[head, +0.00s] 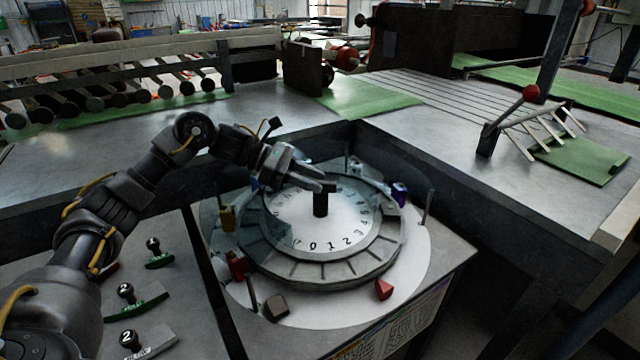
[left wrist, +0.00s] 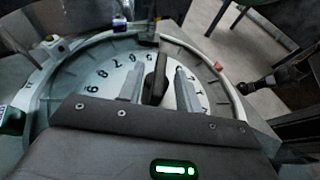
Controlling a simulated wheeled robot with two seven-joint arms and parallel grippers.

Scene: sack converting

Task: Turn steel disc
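The steel disc (head: 290,228) is a round numbered dial with a slotted grey rim, lying flat on a pale round plate. A black upright knob (head: 320,205) stands at its centre. My left gripper (head: 328,187) reaches in from the left over the disc, its fingers at the knob's top. In the left wrist view the black knob (left wrist: 156,80) stands between the two parted fingers, with a gap to the right finger. Contact with the left finger is unclear. A dark jointed shape, apparently my right arm with its gripper (left wrist: 243,88), shows at the wrist view's right; its fingers are unclear.
Around the disc stand a yellow block (head: 228,218), a red block (head: 237,265), a red wedge (head: 384,289), a purple block (head: 399,194) and thin posts. Green-based knobs (head: 150,300) sit at lower left. A red-ball lever (head: 530,93) stands at right. The steel table is mostly clear.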

